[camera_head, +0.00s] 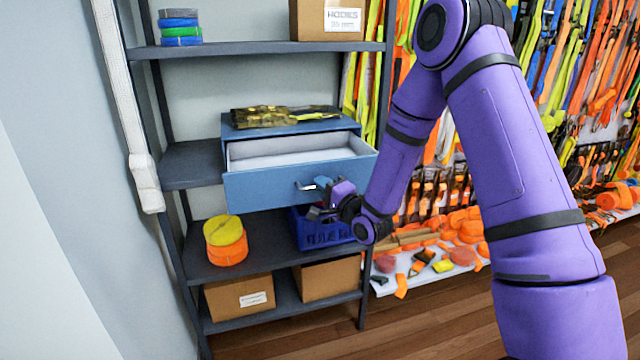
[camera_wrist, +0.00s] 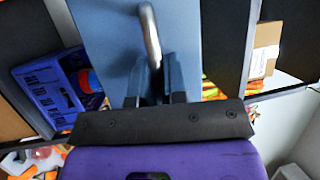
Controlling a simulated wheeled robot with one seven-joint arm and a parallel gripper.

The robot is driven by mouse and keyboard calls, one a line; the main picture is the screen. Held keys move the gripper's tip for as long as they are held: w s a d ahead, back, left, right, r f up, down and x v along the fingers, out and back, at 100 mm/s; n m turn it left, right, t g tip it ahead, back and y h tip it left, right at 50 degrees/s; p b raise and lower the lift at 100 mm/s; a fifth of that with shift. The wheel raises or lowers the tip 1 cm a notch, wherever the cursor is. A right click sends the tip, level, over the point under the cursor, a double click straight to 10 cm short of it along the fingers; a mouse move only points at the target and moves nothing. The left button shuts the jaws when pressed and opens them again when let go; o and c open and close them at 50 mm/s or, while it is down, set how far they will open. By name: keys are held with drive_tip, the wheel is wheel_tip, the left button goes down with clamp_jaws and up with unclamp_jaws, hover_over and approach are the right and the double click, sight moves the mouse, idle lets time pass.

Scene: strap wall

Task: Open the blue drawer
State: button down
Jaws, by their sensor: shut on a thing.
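The blue drawer (camera_head: 255,188) is pulled partway out of its blue cabinet (camera_head: 290,128) on the middle shelf. Its pale, empty-looking inside shows in the head view. My gripper (camera_head: 322,184) is at the drawer's front, shut on the metal handle (camera_head: 306,187). In the wrist view the curved handle (camera_wrist: 150,35) runs down between my two fingers (camera_wrist: 153,78), with the blue drawer front (camera_wrist: 105,40) behind it. The far end of the handle in the grip is hidden by the fingers.
A blue crate (camera_head: 325,232) sits under the drawer, beside yellow and orange rolls (camera_head: 226,240). Cardboard boxes (camera_head: 240,297) stand on the bottom shelf. Strap bundles (camera_head: 265,116) lie on the cabinet. A strap wall fills the right. Wooden floor (camera_head: 430,325) is open in front.

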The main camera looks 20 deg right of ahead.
drive_tip(key=shift+s, duration=0.1)
drive_tip(key=c, duration=1.5)
unclamp_jaws()
drive_tip(key=shift+o, duration=0.2)
drive_tip(key=v, duration=1)
drive_tip(key=shift+s+d, duration=0.2)
drive_tip(key=shift+s, duration=0.15)
drive_tip(key=shift+f, duration=0.1)
